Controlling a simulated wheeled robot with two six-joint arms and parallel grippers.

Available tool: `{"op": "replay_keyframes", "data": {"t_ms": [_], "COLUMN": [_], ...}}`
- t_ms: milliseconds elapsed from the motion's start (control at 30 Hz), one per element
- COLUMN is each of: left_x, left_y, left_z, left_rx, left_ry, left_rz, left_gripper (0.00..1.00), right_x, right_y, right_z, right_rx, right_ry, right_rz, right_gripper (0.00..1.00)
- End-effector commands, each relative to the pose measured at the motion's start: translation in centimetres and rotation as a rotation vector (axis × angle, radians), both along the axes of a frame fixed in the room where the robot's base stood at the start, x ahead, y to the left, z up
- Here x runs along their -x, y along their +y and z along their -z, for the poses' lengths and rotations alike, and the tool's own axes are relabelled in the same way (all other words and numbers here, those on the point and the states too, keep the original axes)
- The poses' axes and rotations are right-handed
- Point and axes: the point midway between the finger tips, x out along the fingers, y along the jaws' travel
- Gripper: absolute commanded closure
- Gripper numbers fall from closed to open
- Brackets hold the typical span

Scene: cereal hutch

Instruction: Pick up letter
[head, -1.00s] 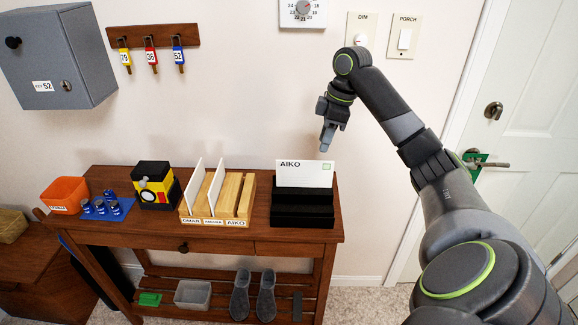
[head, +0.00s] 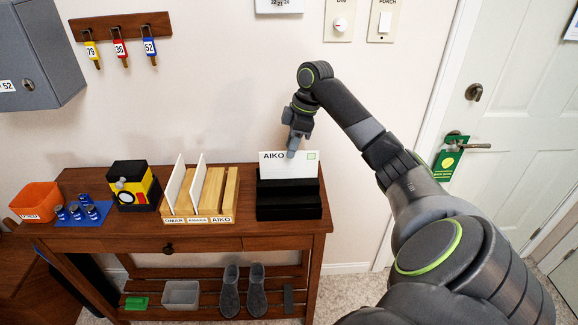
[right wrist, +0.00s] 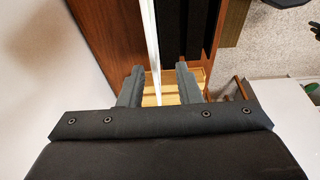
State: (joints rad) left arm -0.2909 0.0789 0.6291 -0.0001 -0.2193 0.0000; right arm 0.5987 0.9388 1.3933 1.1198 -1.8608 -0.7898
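The letter (head: 289,169) is a white card marked AIKO with a small green stamp. It stands upright in a black stepped holder (head: 289,207) on the wooden console table. My right gripper (head: 292,152) is at the letter's top edge. In the right wrist view the letter (right wrist: 151,45) shows edge-on as a thin white strip between the two fingers of my right gripper (right wrist: 161,85). The fingers are apart, with visible gaps on both sides of the letter. My left gripper is not in view.
A wooden sorter (head: 214,192) labelled OMAR, AIKO and a third name stands left of the holder, with white dividers. Left of it are a black-and-yellow box (head: 133,186), small blue cans (head: 76,211) and an orange bin (head: 36,201). The wall is close behind.

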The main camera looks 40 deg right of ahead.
Motion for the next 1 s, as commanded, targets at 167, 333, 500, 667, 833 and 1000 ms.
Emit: {"op": "replay_keyframes", "data": {"t_ms": [167, 333, 500, 667, 833, 1000], "left_x": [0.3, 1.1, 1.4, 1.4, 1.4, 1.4], "left_y": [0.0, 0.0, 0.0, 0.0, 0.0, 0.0], "left_z": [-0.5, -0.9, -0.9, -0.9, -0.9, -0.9], "left_rx": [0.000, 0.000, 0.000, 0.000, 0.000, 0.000], "left_ry": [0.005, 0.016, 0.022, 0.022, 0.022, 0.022], "left_rz": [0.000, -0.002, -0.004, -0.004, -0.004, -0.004], "left_gripper": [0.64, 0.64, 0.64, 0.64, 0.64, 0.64], "right_x": [-0.5, -1.1, -1.3, -1.3, -1.3, -1.3], "right_y": [0.1, 0.4, 0.5, 0.5, 0.5, 0.5], "right_z": [1.8, 4.2, 5.2, 5.2, 5.2, 5.2], "right_rx": [-0.003, -0.003, 0.001, 0.001, 0.001, 0.001], "right_ry": [0.004, 0.002, 0.001, 0.001, 0.001, 0.001], "right_rz": [0.001, 0.000, 0.001, 0.000, 0.000, 0.000], "right_gripper": [0.69, 0.69, 0.69, 0.69, 0.89, 1.00]}}
